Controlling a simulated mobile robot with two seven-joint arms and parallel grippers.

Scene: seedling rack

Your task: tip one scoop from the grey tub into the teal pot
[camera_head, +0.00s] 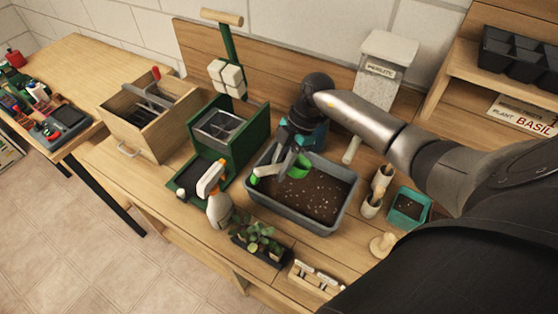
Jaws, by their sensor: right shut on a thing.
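The grey tub (345,221) stands mid-bench, full of dark, speckled soil. My right gripper (279,166) is over the tub's back left part, shut on a green scoop (299,168). The scoop is partly hidden by the fingers, so I cannot tell whether it holds soil or touches it. The teal pot (425,211), square with dark contents, stands right of the tub. Another teal patch (319,136) shows behind my wrist, mostly hidden. My left gripper is out of view.
A spray bottle (219,207) and a seedling tray (262,246) stand close to the tub's left and front. A green press (233,150) is at left. A perlite bin (379,75) is behind.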

